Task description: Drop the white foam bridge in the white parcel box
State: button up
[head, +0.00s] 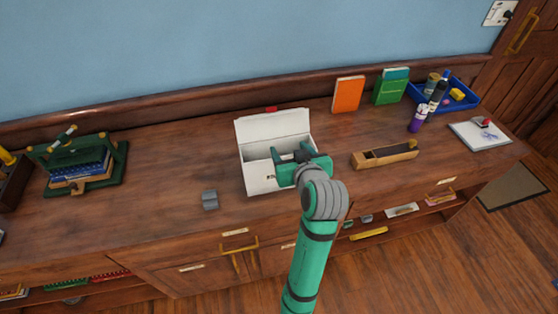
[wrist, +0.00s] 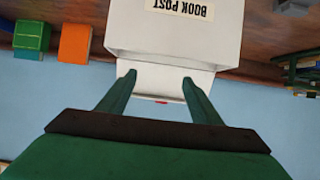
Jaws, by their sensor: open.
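The white parcel box (head: 262,184) stands open on the wooden bookcase top, its lid raised at the back. In the wrist view the box (wrist: 185,38) shows a "BOOK POST" label upside down. My green gripper (head: 298,157) is over the right part of the box. In the wrist view its two fingers (wrist: 159,79) are apart, with the white of the box behind them and nothing seen held. I cannot make out a white foam bridge in either view. My gripper and the box walls hide part of the box's inside.
A small grey block (head: 209,199) lies left of the box. A wooden plane-like tool (head: 385,154) lies to the right. Orange (head: 348,94) and green (head: 390,88) books stand behind. A blue tray (head: 465,103) is far right, a green rack (head: 118,166) far left.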

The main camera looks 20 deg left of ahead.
jog(key=shift+v, duration=1.65)
jog(key=shift+w, duration=0.1)
jog(key=s+d+f+m+t+h, duration=0.25)
jog(key=s+d+f, duration=0.25)
jog(key=s+f, duration=0.4)
jog(key=s+d+f+m+t+h, duration=0.1)
jog(key=s+d+f+m+h, duration=0.2)
jog(key=s+d+f, duration=0.55)
jog(key=s+m+t+h, duration=0.1)
jog(key=s, duration=1.9)
jog(key=shift+d+h, duration=0.25)
jog(key=shift+h, duration=0.1)
